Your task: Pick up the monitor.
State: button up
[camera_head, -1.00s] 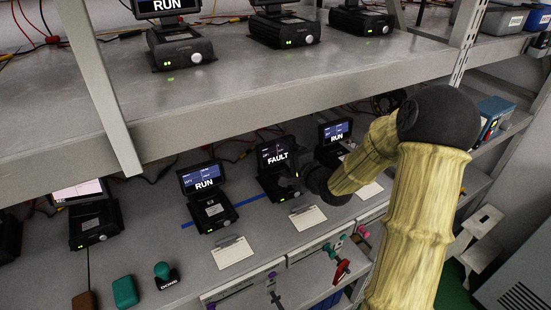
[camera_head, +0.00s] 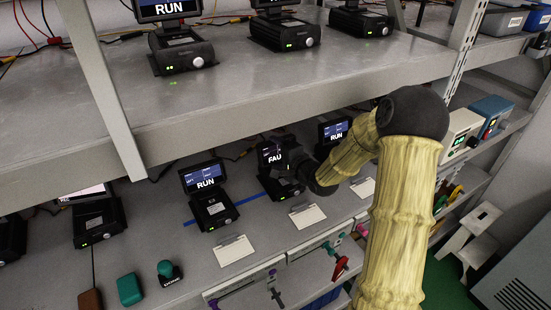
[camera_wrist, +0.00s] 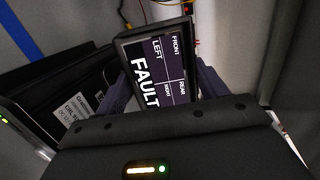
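The monitor showing FAULT (camera_head: 269,155) is a dark-framed screen on a black unit on the lower shelf, between two monitors showing RUN. In the wrist view its screen (camera_wrist: 160,65) is tilted and fills the space between my two fingers, with FRONT, LEFT and REAR readable. My gripper (camera_wrist: 165,88) is open, with one finger at each side of the screen; I cannot tell whether they touch it. In the head view my gripper (camera_head: 288,172) covers the screen's right part and some of its unit.
RUN monitors stand to the left (camera_head: 203,177) and right (camera_head: 333,131). White cards (camera_head: 308,216) lie along the front. A green stamp (camera_head: 167,270) and a teal block (camera_head: 129,289) are at front left.

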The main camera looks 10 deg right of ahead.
jog(key=shift+s, duration=0.15)
jog(key=c, duration=0.4)
jog(key=shift+r, duration=0.15)
jog(key=shift+r, duration=0.35)
notch_tip(320, 180, up, 9)
jog(key=b, duration=0.1)
